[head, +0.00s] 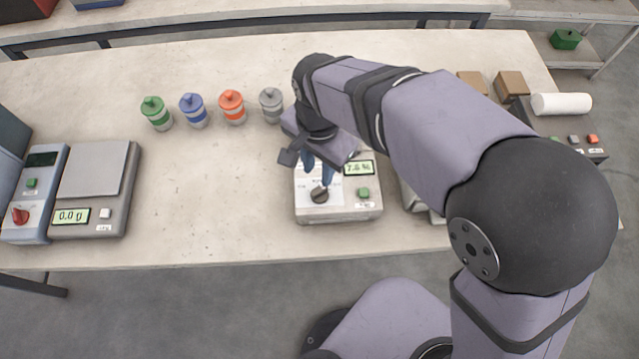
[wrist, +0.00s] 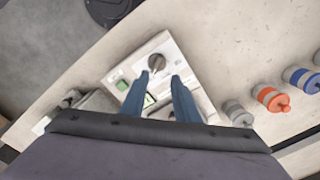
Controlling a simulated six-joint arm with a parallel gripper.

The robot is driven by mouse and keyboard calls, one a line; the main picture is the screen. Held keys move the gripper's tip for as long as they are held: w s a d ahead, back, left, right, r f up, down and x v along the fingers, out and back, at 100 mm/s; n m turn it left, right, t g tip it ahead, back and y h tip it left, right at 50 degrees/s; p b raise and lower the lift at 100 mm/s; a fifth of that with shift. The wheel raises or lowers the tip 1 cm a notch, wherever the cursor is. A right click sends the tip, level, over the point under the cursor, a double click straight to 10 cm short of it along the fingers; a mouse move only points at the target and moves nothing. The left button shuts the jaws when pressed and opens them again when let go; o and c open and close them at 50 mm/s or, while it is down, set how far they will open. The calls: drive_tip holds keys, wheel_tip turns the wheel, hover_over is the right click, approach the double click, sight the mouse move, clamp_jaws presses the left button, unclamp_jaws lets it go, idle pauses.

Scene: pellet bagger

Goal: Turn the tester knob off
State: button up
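The tester (head: 338,207) is a light box on the bench with a lit display (head: 358,168), a green button (head: 363,192) and a dark round knob (head: 320,195). The knob also shows in the wrist view (wrist: 157,62), just beyond the fingertips. My gripper (head: 318,170) is over the tester, with its blue fingers pointing down towards the knob. In the wrist view the two fingers (wrist: 158,80) stand apart with nothing between them. The display reads about 7.6 %, though the digits are small. The arm hides the tester's far part in the head view.
Green (head: 157,112), blue (head: 194,110), orange (head: 232,107) and grey (head: 271,105) capped jars stand behind the tester to the left. A scale (head: 95,190) reads 0.0 g at the left. A white roll (head: 561,104) is at the right. The bench between scale and tester is clear.

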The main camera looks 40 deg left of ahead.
sight(320, 191)
drive_tip(key=m, duration=0.3)
drive_tip(key=shift+d, duration=0.3)
drive_tip(key=shift+f, duration=0.15)
drive_tip(key=shift+f+p, duration=1.2)
drive_tip(key=shift+f, duration=2.35)
clamp_jaws()
